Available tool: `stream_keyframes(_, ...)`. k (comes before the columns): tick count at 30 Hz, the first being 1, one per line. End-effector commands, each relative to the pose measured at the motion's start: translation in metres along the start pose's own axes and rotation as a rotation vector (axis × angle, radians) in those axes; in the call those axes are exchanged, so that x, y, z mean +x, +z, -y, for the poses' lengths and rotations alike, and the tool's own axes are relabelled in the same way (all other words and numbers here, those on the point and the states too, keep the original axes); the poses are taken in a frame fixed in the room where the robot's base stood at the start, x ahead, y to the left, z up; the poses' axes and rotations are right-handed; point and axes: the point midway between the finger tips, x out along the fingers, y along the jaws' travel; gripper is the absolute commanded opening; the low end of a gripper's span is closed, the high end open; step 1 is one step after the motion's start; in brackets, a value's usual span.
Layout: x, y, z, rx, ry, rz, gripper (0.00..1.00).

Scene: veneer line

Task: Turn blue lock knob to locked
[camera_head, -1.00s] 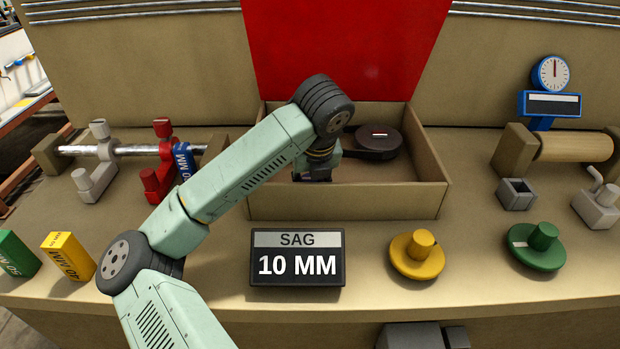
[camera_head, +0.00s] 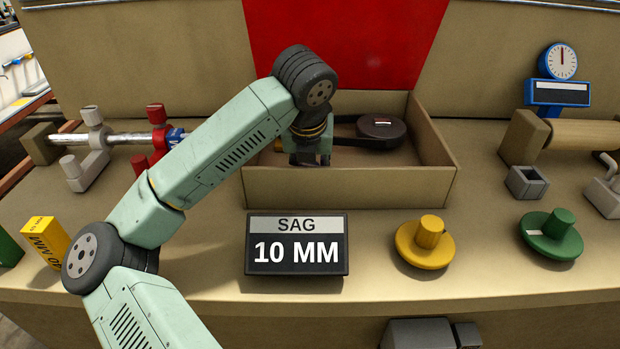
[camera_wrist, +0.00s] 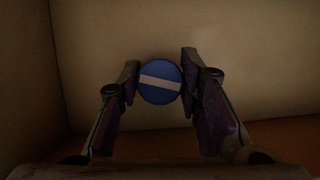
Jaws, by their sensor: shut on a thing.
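The blue lock knob (camera_wrist: 160,82) shows in the wrist view as a round blue face with a white bar. The bar lies nearly level, its right end slightly lower. My gripper (camera_wrist: 155,86) has one finger on each side of the knob and is shut on it. In the head view my gripper (camera_head: 310,158) points down inside the open tan box, behind its front wall. The knob is hidden there by my gripper and the box wall. No lock markings are readable.
The tan box (camera_head: 350,188) has walls close around my gripper. A dark round part (camera_head: 381,128) lies in it on the right. In front stand a SAG 10 MM sign (camera_head: 297,245), a yellow knob (camera_head: 425,243) and a green knob (camera_head: 551,235). A yellow block (camera_head: 45,243) stands left.

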Motion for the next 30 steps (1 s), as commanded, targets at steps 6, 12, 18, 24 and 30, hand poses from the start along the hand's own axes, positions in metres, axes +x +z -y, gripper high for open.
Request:
stream_keyframes(6, 0.0047, -0.0015, -0.0014, 0.187, -0.076, 0.003, 0.04)
stream_keyframes(12, 0.0033, -0.0008, -0.0009, 0.362, -0.151, 0.001, 0.04)
stream_keyframes(18, 0.0017, 0.0001, -0.0013, 0.536, -0.224, 0.001, 0.04)
stream_keyframes(24, 0.0002, 0.0006, -0.0009, 0.712, -0.298, 0.0, 0.04)
stream_keyframes(30, -0.0006, 0.0009, -0.0007, 0.881, -0.367, -0.001, 0.04)
